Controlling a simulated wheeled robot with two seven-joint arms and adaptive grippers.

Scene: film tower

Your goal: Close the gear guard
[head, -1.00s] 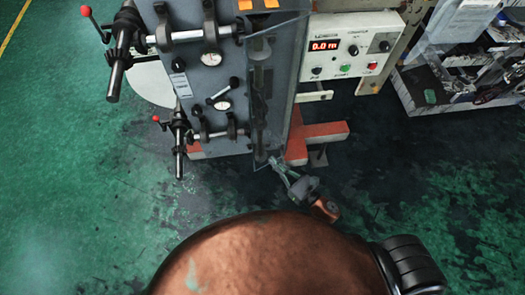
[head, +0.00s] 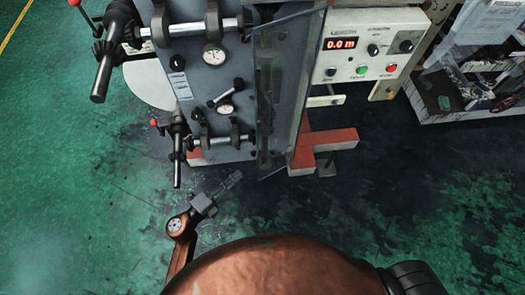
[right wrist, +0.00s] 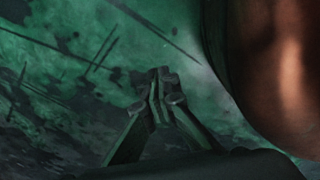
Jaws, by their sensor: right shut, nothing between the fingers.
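The gear guard (head: 305,85) is a clear, thin-edged panel on the right side of the grey machine face in the head view. Dark gear parts show dimly behind it, and its lower corner reaches down near the red foot. I cannot tell how far it stands off the machine. My left gripper (head: 230,183) is over the floor below the machine, pointing up and right, apart from the guard's lower corner. Its fingers are too small to judge. My right gripper (right wrist: 160,88) shows only in the right wrist view, with fingertips together and empty above the green floor.
The grey machine (head: 200,90) carries rollers, gauges and red-knobbed levers (head: 157,122) on its left. A control box (head: 362,45) with a red display is at the right. A red foot (head: 328,142) juts out low. A shelf (head: 470,115) stands far right. Green floor is clear at left.

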